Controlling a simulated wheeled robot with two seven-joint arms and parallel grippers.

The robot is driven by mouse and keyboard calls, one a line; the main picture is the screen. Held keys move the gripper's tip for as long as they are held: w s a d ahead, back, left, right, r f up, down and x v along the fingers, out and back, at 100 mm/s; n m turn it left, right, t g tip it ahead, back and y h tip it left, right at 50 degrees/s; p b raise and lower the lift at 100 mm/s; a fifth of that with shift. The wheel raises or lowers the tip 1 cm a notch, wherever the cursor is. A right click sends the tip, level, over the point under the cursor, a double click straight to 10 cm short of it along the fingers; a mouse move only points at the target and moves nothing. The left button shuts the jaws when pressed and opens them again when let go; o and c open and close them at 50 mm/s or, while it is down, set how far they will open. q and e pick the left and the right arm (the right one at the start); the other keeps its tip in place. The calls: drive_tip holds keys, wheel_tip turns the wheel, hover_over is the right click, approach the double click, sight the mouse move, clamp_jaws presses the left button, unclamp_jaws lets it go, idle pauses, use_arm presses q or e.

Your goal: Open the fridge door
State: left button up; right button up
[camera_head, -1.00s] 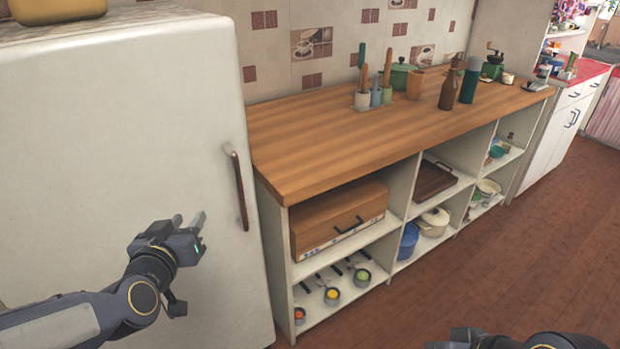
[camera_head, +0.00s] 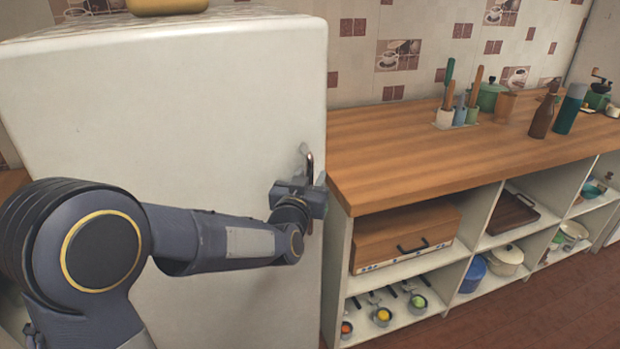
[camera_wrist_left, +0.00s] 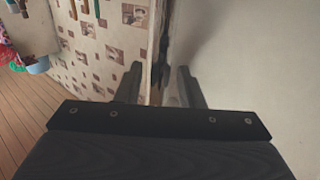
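The white fridge (camera_head: 150,110) stands at the left in the head view, and its door looks closed. Its dark upright handle (camera_head: 310,162) is near the door's right edge, with the lower part hidden by my gripper. My left gripper (camera_head: 308,180) is at the handle. In the left wrist view, the fingers of my left gripper (camera_wrist_left: 158,80) are apart, with the dark handle (camera_wrist_left: 163,62) between them. A gap shows on both sides, so the fingers do not look closed on it. My right gripper is out of view.
A wooden counter (camera_head: 400,150) with open shelves stands directly right of the fridge. A yellow item (camera_head: 165,5) sits on top of the fridge. Brown floor (camera_head: 500,320) is clear at the lower right.

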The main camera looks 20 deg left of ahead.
use_arm(q)
clamp_jaws()
drive_tip(key=shift+s+d, duration=0.1)
idle(0.3)
